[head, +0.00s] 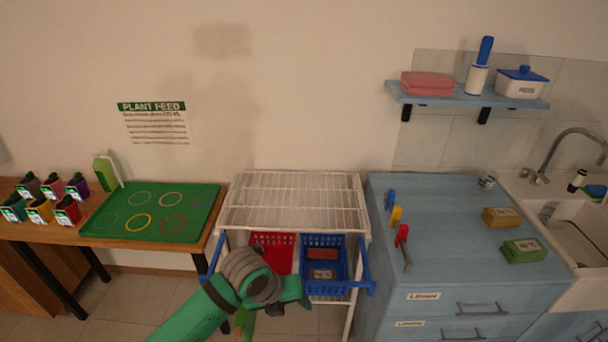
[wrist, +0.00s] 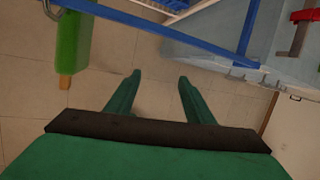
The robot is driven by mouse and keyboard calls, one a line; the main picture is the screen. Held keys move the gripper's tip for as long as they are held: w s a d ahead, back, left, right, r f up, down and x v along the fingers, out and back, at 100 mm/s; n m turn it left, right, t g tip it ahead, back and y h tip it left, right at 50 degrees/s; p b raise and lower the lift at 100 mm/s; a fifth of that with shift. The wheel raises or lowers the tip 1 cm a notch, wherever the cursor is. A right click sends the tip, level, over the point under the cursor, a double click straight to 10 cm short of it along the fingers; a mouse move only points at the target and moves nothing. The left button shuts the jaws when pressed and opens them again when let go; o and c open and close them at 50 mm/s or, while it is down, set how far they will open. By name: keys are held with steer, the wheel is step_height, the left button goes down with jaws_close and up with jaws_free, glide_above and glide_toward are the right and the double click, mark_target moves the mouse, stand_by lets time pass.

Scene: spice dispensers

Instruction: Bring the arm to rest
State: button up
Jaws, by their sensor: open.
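My green arm (head: 205,308) reaches up from the bottom of the head view, its grey joint in front of the wire rack. In the wrist view my gripper (wrist: 159,77) has its two green fingers spread apart, with only tiled floor visible between them. It holds nothing. The fingertips are not clearly visible in the head view.
Close ahead are the white wire rack (head: 292,203), a red basket (head: 272,250) and a blue basket (head: 324,268). A green object with a tan tip (wrist: 75,45) is left of my fingers. The blue cabinet (head: 450,225) stands right, the wooden table (head: 108,244) left.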

steer(key=w+d+r+n+t+h, duration=0.35)
steer(key=d+r+n, duration=0.35)
steer(key=d, duration=0.4)
steer(key=w+d+r+n+t+h, duration=0.2)
steer(key=d+r+n+t+h, duration=0.3)
steer(key=d+r, duration=0.45)
steer(key=s+a+f+n+t+y, duration=0.35)
steer(key=s+f+n+y, duration=0.25)
steer(key=s+f+n, duration=0.4)
steer(key=s+a+f+n+t+y, duration=0.2)
steer(key=s+a+f+n+y, duration=0.3)
steer(key=s+f+n, duration=0.55)
steer(key=s+a+n, duration=0.1)
steer(key=s+a, duration=0.3)
steer(key=s, duration=0.5)
steer(key=s+a+n+g, duration=0.1)
steer(key=s+a, duration=0.4)
steer(key=s, duration=0.4)
steer(key=shift+f+g+y, duration=0.3)
steer(key=shift+y, duration=0.15)
